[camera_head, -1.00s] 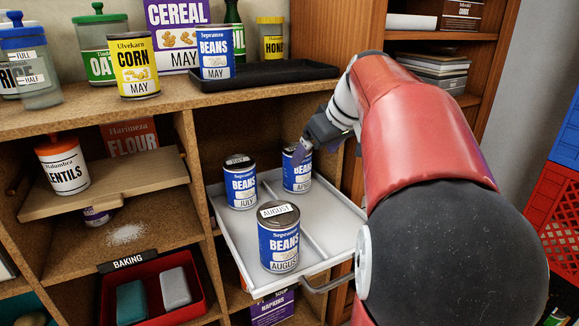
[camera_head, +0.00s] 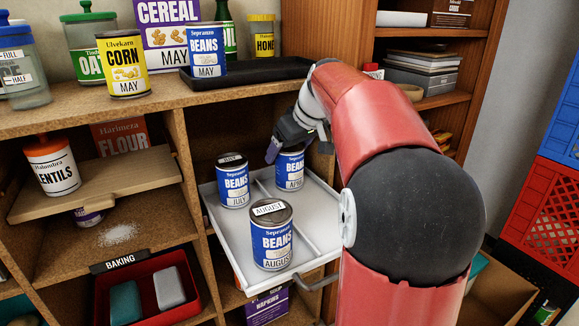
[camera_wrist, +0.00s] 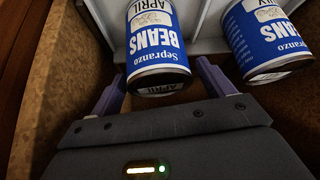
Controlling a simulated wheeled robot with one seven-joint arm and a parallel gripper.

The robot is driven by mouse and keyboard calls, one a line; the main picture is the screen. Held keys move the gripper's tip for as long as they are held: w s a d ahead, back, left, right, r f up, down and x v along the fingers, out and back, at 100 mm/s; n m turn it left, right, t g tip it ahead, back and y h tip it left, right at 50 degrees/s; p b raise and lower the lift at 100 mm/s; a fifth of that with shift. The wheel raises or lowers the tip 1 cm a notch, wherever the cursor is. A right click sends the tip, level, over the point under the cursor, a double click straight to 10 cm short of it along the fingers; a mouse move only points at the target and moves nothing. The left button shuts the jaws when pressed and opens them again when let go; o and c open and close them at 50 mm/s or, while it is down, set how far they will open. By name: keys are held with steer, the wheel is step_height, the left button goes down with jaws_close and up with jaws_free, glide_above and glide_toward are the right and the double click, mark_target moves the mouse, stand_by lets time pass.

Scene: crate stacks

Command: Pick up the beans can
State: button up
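Several blue Sepranzo beans cans are in the head view. The April can (camera_head: 289,171) stands at the back of a pulled-out white tray (camera_head: 322,232), beside the July can (camera_head: 233,182). The August can (camera_head: 272,238) stands nearer the front, and the May can (camera_head: 206,52) is on the shelf top. My gripper (camera_head: 275,152) is at the top of the April can. In the wrist view my gripper (camera_wrist: 160,73) is open, its two purple fingers apart with the April can (camera_wrist: 157,50) lying between and just beyond the tips. The July can (camera_wrist: 268,38) is close to the right finger.
A black tray (camera_head: 290,70) lies on the shelf top above. The cubby's side wall (camera_wrist: 68,70) is close to my gripper in the wrist view. A yellow corn can (camera_head: 123,65) and jars stand on the shelf top. A red bin (camera_head: 150,293) is lower left.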

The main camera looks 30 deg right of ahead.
steer(key=c, duration=1.2)
steer(key=shift+o, duration=0.2)
steer(key=shift+r, duration=0.1)
